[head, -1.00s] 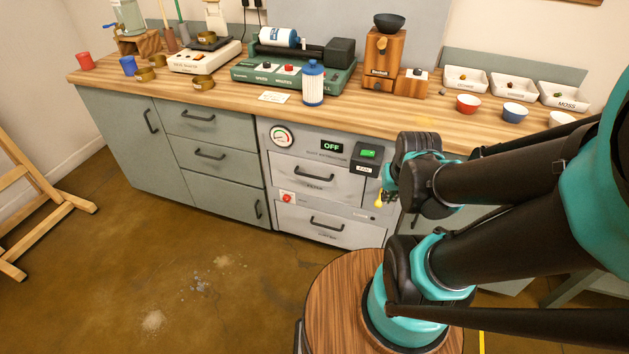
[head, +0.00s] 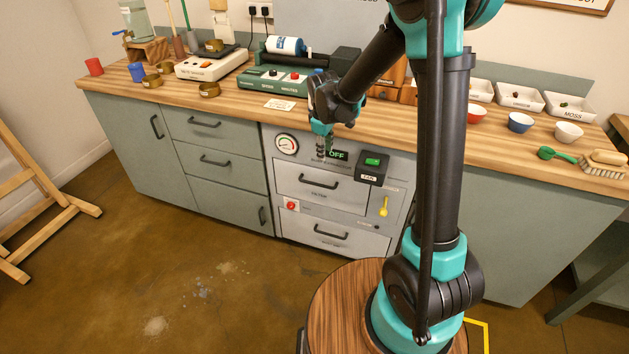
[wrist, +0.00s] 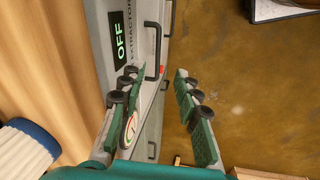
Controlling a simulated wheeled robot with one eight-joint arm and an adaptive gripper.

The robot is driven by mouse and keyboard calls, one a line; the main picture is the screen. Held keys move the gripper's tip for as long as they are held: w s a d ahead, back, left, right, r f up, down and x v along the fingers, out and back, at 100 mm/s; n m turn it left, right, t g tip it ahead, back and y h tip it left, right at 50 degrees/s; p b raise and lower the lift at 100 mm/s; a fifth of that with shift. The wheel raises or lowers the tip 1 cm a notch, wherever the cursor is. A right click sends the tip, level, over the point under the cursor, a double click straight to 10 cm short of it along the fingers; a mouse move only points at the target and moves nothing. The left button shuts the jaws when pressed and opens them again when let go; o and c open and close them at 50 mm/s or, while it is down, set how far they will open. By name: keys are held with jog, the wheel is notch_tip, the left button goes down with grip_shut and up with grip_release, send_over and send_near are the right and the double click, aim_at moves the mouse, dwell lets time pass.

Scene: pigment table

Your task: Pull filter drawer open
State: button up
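The filter drawer (head: 345,194) is the upper grey drawer of the extractor cabinet, under the dial gauge and the OFF display. Its front looks flush and shut. Its dark bar handle (head: 319,184) runs across the front; a dark bar handle (wrist: 153,52) also shows between the fingers in the wrist view. My gripper (head: 322,150) points down in front of the panel, above the handle. In the wrist view my gripper (wrist: 157,73) is open, its two fingers wide apart with nothing between them. I see no contact with the handle.
A black box with a green button (head: 372,165) juts out right of the drawer. A yellow lever (head: 384,206) is below it. A second drawer (head: 325,237) lies beneath.

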jog(key=n, duration=0.2)
send_near(315, 183)
jog(key=f, duration=0.2)
jog(key=w+f, duration=0.1)
jog(key=f, duration=0.4)
jog(key=shift+w+f, duration=0.4)
jog(key=shift+c, duration=0.3)
grip_shut()
